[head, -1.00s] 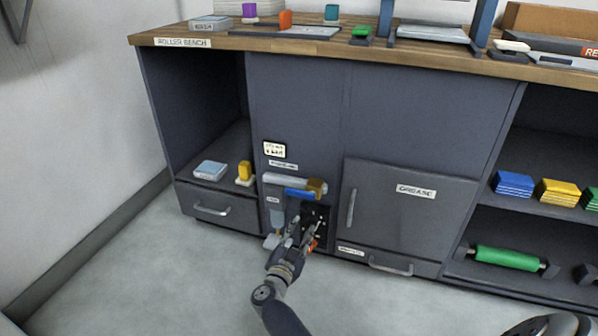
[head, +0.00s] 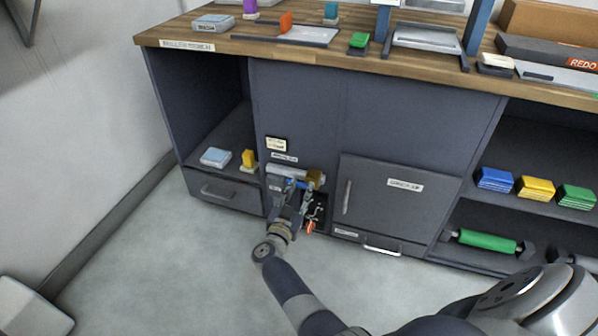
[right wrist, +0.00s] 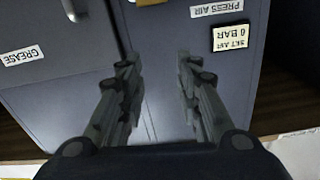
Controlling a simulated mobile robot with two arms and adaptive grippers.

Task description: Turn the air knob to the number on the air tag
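The air tag (head: 276,144) is a small cream card on the dark cabinet front. In the right wrist view it (right wrist: 230,38) appears upside down and reads "SET AIR 6 BAR". The "PRESS AIR" label (right wrist: 217,8) is beside it. Below the tag is a unit with a grey cylinder, a blue part and a brass-coloured end (head: 316,179). A black panel (head: 321,212) sits lower right. I cannot tell which part is the air knob. My right gripper (head: 297,192) is in front of this unit, partly hiding it. In the wrist view its fingers (right wrist: 157,65) are apart and empty. My left gripper is out of view.
A closed grease door (head: 385,205) with an upright handle is right of the unit. A drawer (head: 222,190) is to the left. An open shelf holds a green roller (head: 487,241) at right. The bench top (head: 350,55) carries several items. The floor in front is clear.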

